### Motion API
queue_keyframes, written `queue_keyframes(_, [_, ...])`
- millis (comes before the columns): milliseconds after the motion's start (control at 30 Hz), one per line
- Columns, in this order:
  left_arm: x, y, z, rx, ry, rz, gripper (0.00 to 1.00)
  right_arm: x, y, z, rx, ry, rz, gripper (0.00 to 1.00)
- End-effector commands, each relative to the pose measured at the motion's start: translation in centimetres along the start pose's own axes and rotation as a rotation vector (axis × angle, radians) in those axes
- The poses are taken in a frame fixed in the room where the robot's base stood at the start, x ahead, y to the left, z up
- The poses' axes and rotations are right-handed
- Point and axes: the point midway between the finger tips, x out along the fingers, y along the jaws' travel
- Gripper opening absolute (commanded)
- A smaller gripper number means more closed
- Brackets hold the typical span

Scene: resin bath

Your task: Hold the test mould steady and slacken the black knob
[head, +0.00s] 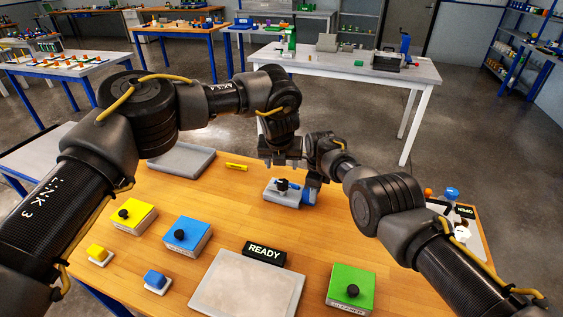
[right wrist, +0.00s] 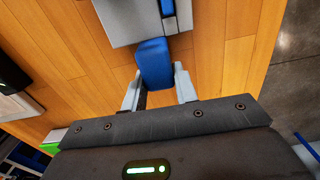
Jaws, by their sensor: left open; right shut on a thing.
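The test mould looks to be the small grey block (head: 279,199) on the wooden bench; its grey body also fills the top of the right wrist view (right wrist: 125,22). A black knob (head: 283,185) stands on top of it. A blue handle (head: 307,197) sticks out at its right side. My right gripper (right wrist: 158,88) is shut on this blue handle (right wrist: 154,62), one finger on each side. My left gripper (head: 282,163) is open and points down just above and behind the knob, apart from it as far as I can tell.
Yellow (head: 134,214), blue (head: 187,235) and green (head: 351,288) boxes with black knobs stand on the bench. A READY sign (head: 264,253) stands behind a pale slab (head: 247,287). A grey tray (head: 180,159) lies back left. Bare wood surrounds the mould in front.

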Motion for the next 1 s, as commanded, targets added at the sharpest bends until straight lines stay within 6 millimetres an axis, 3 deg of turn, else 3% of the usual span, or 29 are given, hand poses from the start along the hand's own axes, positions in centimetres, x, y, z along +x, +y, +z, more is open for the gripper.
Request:
queue_keyframes(367, [-0.19,0.02,0.02,0.0,0.0,0.0,0.57,0.01,0.01,0.01,-0.001,0.0,0.0,0.0])
queue_keyframes(400, [-0.18,0.02,0.02,0.0,0.0,0.0,0.57,0.01,0.01,0.01,-0.001,0.0,0.0,0.32])
queue_keyframes(600, [-0.17,0.02,0.02,0.0,0.0,0.0,0.57,0.01,0.01,0.0,0.0,0.0,0.0,0.54])
queue_keyframes(1000, [-0.17,0.01,0.02,0.0,0.0,0.0,0.57,-0.42,-0.1,0.1,0.003,-0.003,-0.001,0.54])
